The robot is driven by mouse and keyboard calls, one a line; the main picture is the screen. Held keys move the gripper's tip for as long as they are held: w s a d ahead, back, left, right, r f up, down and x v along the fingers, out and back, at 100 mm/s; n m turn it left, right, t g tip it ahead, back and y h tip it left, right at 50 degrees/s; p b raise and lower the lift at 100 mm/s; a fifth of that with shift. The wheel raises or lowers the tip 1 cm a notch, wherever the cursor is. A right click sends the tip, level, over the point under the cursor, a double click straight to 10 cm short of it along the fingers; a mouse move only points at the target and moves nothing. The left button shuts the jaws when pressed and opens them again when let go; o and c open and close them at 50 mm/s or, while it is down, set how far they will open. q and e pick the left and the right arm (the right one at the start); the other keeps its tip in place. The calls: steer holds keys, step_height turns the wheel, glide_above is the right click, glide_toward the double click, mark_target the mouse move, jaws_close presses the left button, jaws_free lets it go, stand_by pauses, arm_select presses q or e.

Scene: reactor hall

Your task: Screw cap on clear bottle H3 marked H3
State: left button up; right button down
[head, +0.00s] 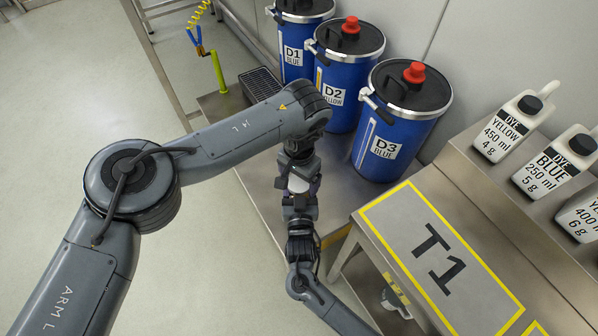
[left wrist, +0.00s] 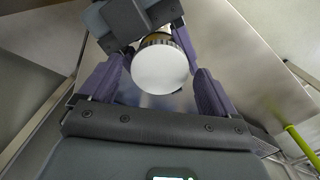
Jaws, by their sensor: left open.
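A round white cap (left wrist: 160,68) with a ribbed edge faces the left wrist camera. It sits over what seems to be the top of the clear bottle, mostly hidden behind it; no H3 mark is readable. My left gripper (left wrist: 157,86) is open, its purple fingers on either side of the cap with gaps. In the head view a white patch (head: 298,184) shows between my two grippers. My right gripper (head: 300,213) comes from below and seems shut around the bottle, as the dark body at the top of the left wrist view (left wrist: 135,20) suggests; its fingertips are mostly hidden.
Blue drums D1 (head: 295,45), D2 (head: 340,75) and D3 (head: 395,125) stand behind on the steel bench. Table T1 (head: 435,250) is to the right, with several dye bottles (head: 510,125) on a ledge. A green post (head: 217,70) stands at the left. Open floor lies left.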

arm_select(q)
steer(key=shift+f, duration=0.1)
steer(key=c, duration=1.1)
steer(key=m, duration=0.3)
steer(key=o, duration=1.1)
steer(key=shift+o, duration=0.3)
steer(key=shift+s+d+m, duration=0.15)
steer(key=shift+d+m, duration=0.05)
steer(key=shift+m, duration=0.1)
